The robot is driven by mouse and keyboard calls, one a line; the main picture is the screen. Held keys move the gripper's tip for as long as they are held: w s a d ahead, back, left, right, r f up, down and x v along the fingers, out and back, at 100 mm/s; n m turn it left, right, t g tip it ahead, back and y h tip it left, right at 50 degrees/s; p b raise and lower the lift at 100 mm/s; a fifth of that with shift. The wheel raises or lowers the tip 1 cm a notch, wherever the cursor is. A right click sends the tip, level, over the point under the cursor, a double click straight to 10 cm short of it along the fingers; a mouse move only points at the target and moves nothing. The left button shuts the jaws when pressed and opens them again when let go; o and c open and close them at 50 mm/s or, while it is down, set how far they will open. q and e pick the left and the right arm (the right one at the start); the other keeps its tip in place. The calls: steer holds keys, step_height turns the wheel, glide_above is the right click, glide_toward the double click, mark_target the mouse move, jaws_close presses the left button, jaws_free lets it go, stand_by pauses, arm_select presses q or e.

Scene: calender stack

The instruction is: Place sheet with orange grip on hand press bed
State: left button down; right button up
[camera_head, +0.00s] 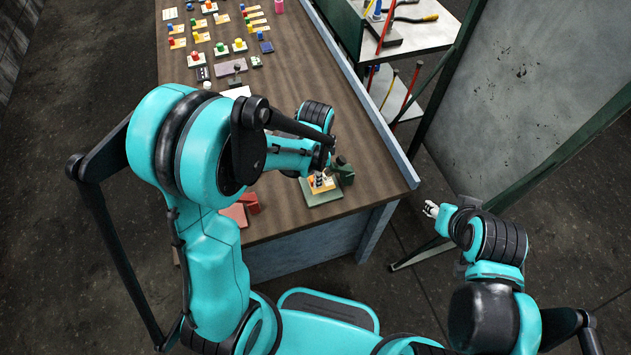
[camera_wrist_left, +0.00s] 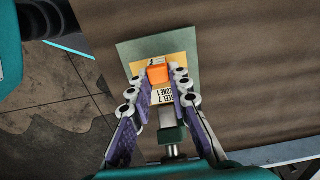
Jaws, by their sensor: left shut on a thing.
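The orange grip (camera_wrist_left: 158,74) stands between the fingers of my left gripper (camera_wrist_left: 157,84) in the left wrist view, and the gripper is shut on it. A yellow sheet (camera_wrist_left: 180,65) and a white label with printed text (camera_wrist_left: 162,97) show around the grip. The sheet is over the green bed of the hand press (camera_wrist_left: 128,52); I cannot tell whether it touches. In the head view my left gripper (camera_head: 321,180) is above the green bed (camera_head: 325,199) at the table's near end. My right gripper (camera_head: 432,209) hangs off the table's right side; its finger state is unclear.
Several small sheets with coloured grips (camera_head: 200,37) lie at the table's far end. A raised blue-grey edge (camera_head: 365,95) runs along the table's right side. A tool cart (camera_head: 425,35) and large grey panel (camera_head: 520,100) stand to the right.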

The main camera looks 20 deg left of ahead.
arm_select(q)
step_height(320, 180, down, 3)
steer(key=shift+r, duration=0.15)
steer(key=shift+b, duration=0.4)
steer(key=c, duration=1.4)
jaws_free()
